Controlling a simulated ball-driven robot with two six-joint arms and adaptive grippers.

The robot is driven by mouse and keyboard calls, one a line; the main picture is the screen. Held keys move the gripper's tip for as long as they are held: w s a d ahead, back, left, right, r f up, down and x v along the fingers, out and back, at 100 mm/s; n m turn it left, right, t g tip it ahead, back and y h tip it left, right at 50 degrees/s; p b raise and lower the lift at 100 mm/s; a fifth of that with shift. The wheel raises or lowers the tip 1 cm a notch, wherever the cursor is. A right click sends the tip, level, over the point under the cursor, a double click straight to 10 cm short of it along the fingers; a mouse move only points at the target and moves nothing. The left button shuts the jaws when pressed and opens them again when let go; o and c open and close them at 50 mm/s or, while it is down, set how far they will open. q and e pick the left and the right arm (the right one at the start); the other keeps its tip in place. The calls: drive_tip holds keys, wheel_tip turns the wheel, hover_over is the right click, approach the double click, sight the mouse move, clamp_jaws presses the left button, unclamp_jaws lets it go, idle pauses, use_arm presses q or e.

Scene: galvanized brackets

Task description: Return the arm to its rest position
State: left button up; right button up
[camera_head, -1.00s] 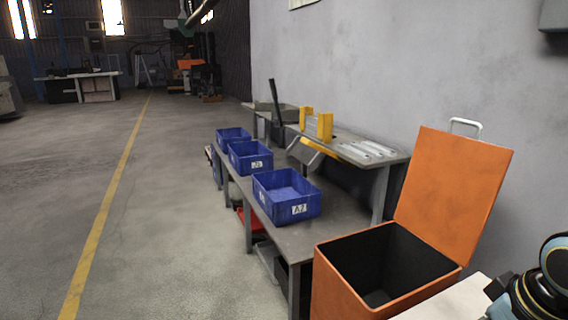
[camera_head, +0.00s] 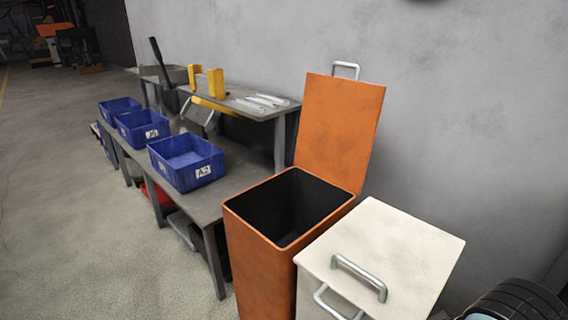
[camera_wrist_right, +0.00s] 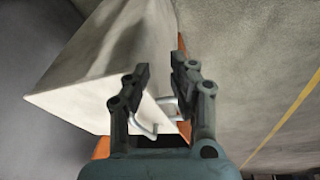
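My right gripper (camera_wrist_right: 160,72) shows in the right wrist view with its two dark fingers apart and nothing between them. Behind it are a white box (camera_wrist_right: 110,60) and a metal handle. In the head view the white box (camera_head: 400,245) stands at lower right, closed, with a handle on top and another on its front. A dark rounded part of my own arm shows at the bottom right corner of the head view; no gripper shows there. My left gripper is in neither view.
An orange bin (camera_head: 262,262) with its lid raised stands beside the white box. A grey bench (camera_head: 235,185) holds blue bins (camera_head: 187,172). Metal brackets (camera_head: 262,102) and yellow blocks (camera_head: 216,84) lie on its upper shelf. The floor at left is clear.

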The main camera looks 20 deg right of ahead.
drive_tip(key=s+d+f+g+b, duration=0.1)
drive_tip(key=s+f, duration=0.2)
drive_tip(key=f, duration=0.8)
drive_tip(key=s+d+f+b, duration=0.1)
drive_tip(key=s+f, duration=0.2)
drive_tip(key=f, duration=0.8)
drive_tip(key=s+f+g+b, duration=0.1)
drive_tip(key=s+f, duration=1.3)
drive_tip(key=s, duration=0.3)
drive_tip(key=shift+s+d+f, duration=0.2)
drive_tip(key=shift+s+d, duration=0.15)
drive_tip(key=shift+b, duration=0.3)
